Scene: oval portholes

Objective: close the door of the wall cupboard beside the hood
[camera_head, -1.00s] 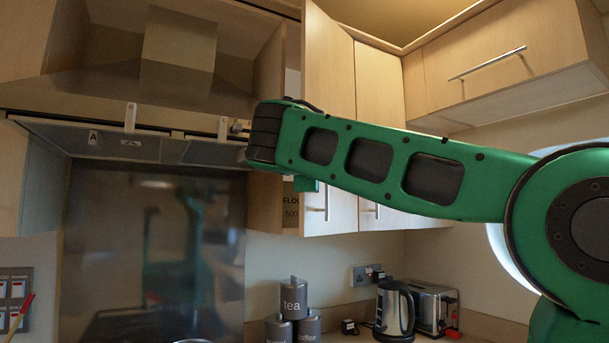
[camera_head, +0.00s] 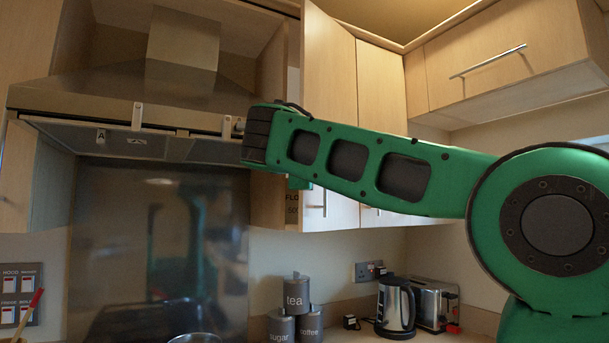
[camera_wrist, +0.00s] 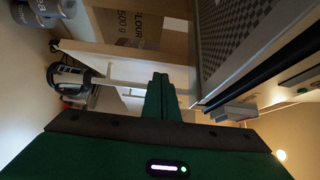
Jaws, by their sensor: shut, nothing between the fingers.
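The wall cupboard right of the hood has a pale wood door (camera_head: 329,100) standing open. A gap shows between it and the cupboard's side panel (camera_head: 270,85). The door's bar handle (camera_head: 318,205) is low on it, partly behind my arm. A flour pack (camera_wrist: 140,28) shows inside the cupboard in the wrist view. My gripper (camera_wrist: 160,80) is shut and empty, with its fingers pointing towards the cupboard's lower part. The pale door panel (camera_wrist: 120,66) also shows in the wrist view, left of the fingers; I cannot tell whether they touch it. The head view hides my fingers behind my arm.
The metal hood (camera_head: 120,95) is left of the cupboard, and its filter underside (camera_wrist: 235,45) is close right of the fingers in the wrist view. Canisters (camera_head: 297,295), a kettle (camera_head: 396,308) and a toaster (camera_head: 435,300) stand on the counter below. Another wall cupboard (camera_head: 490,60) is at right.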

